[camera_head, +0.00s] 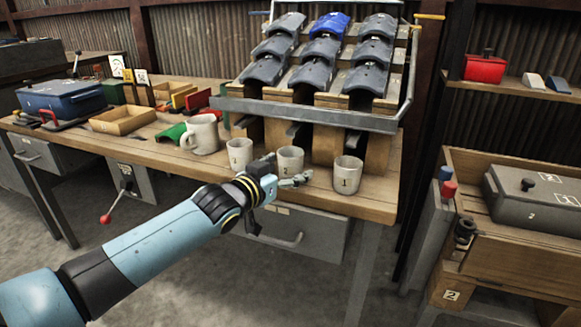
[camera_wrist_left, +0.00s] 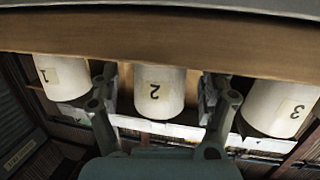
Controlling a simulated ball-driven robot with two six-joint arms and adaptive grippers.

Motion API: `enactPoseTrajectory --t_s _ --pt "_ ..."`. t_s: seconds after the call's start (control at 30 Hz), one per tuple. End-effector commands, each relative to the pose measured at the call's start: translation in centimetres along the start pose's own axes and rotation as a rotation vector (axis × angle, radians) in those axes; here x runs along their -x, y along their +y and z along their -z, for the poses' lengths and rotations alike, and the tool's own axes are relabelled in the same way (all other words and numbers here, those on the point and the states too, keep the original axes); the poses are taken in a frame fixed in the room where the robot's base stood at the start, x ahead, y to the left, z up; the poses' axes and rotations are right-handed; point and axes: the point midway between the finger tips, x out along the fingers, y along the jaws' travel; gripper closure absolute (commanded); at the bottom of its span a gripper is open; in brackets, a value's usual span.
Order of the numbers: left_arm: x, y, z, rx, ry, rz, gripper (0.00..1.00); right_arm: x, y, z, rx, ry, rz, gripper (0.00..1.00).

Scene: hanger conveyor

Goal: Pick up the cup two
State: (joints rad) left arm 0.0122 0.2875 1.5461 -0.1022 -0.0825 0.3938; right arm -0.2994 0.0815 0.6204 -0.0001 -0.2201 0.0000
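Cup two (camera_head: 290,160), a white cup with a label marked 2, stands upright on the wooden workbench, between the cup marked 3 (camera_head: 240,153) and the cup marked 1 (camera_head: 347,175). My left gripper (camera_head: 281,170) is open in front of cup two. In the left wrist view, which is upside down, cup two (camera_wrist_left: 160,92) shows centred between the open fingers of my left gripper (camera_wrist_left: 162,95). The gap on each side of it is visible, and I cannot tell how deep it sits between the fingers. My right gripper is not in view.
The neighbouring cups, one (camera_wrist_left: 64,78) and three (camera_wrist_left: 281,106), stand just outside the fingers. A white jug (camera_head: 201,135) stands to the left. A rack of dark curved parts (camera_head: 318,50) is behind the cups. The bench's front edge lies below them.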

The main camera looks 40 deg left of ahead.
Motion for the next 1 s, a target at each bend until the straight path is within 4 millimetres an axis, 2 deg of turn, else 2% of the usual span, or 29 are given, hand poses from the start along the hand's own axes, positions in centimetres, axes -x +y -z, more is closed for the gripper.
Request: enactPoseTrajectory --t_s 0.07,0.47,1.0 --pt "0.01 0.00 0.00 0.000 0.000 0.000 0.31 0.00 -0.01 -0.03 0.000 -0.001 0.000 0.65" --pt "0.03 0.00 -0.01 0.000 0.000 0.000 0.83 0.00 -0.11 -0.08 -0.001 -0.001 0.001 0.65" --pt "-0.01 -0.09 0.72 0.000 0.001 0.001 0.85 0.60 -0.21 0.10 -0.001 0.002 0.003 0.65"
